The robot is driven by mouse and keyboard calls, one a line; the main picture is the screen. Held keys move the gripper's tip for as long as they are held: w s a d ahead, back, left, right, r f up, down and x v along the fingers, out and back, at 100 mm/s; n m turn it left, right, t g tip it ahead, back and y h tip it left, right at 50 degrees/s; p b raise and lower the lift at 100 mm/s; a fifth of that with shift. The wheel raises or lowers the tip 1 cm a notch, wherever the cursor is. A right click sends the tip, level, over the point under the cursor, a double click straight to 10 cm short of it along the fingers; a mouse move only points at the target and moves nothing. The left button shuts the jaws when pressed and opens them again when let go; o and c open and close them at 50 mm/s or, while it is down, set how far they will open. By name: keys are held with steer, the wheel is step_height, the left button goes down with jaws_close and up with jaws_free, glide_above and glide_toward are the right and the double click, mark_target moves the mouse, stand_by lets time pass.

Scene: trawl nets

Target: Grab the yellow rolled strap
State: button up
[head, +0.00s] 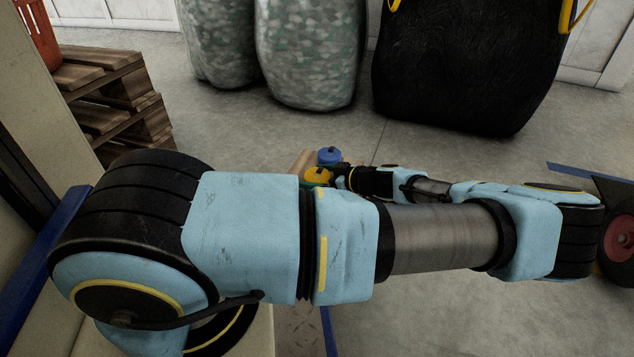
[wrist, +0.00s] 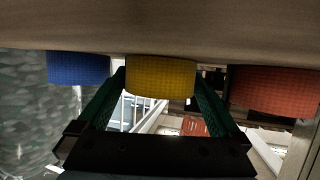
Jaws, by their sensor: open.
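The yellow rolled strap (wrist: 160,77) sits in the middle of the wrist view, against a brown surface (wrist: 160,30) that fills the top of the picture. My gripper (wrist: 159,83) is open, with one green-black finger on each side of the yellow strap. I cannot tell whether the fingers touch it. In the head view the yellow strap (head: 317,176) shows just left of my gripper (head: 335,176), partly hidden by my arm.
A blue rolled strap (wrist: 79,69) is left of the yellow one in the wrist view, and a red one (wrist: 275,92) is right. Pallets (head: 108,95) stand at the left. Grey-green bags (head: 308,50) and a black bag (head: 465,60) stand behind. Floor between is clear.

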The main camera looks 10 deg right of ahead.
steer(key=c, duration=1.2)
